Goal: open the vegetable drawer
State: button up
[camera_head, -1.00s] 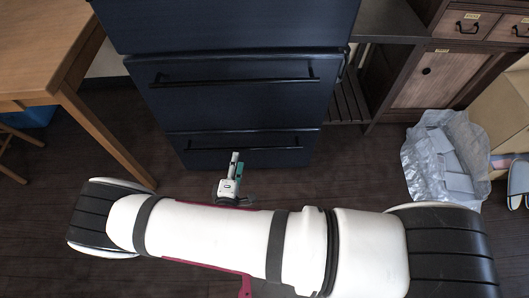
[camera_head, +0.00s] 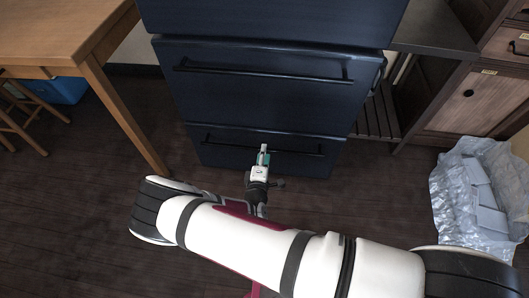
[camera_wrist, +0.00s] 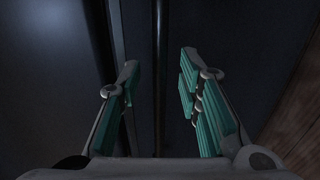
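A dark blue refrigerator with stacked drawers stands in front of me. Its middle drawer (camera_head: 262,98) and bottom drawer (camera_head: 215,152) are both shut, each with a long horizontal bar handle. I cannot tell from labels which one is the vegetable drawer. My gripper (camera_head: 264,150) is at the bottom drawer's handle (camera_head: 305,152), near its middle. In the wrist view, my gripper (camera_wrist: 159,70) is open with teal finger pads. The dark handle bar (camera_wrist: 160,40) runs upright in the picture between the two fingers, with gaps on both sides. How deep it sits is unclear.
A wooden table (camera_head: 60,40) with a stool (camera_head: 22,115) is at the left. A dark shelf (camera_head: 440,35) and wooden cabinet (camera_head: 470,100) stand at the right. A crumpled clear plastic bag (camera_head: 475,190) lies on the floor at right. Floor before the refrigerator is clear.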

jog(key=shift+w+f+b, duration=0.15)
jog(key=shift+w+b, duration=0.05)
jog(key=shift+w, duration=0.5)
jog(key=shift+w+f+b, duration=0.1)
jog(key=shift+w+b, duration=0.1)
jog(key=shift+w, duration=0.45)
jog(key=shift+c, duration=0.2)
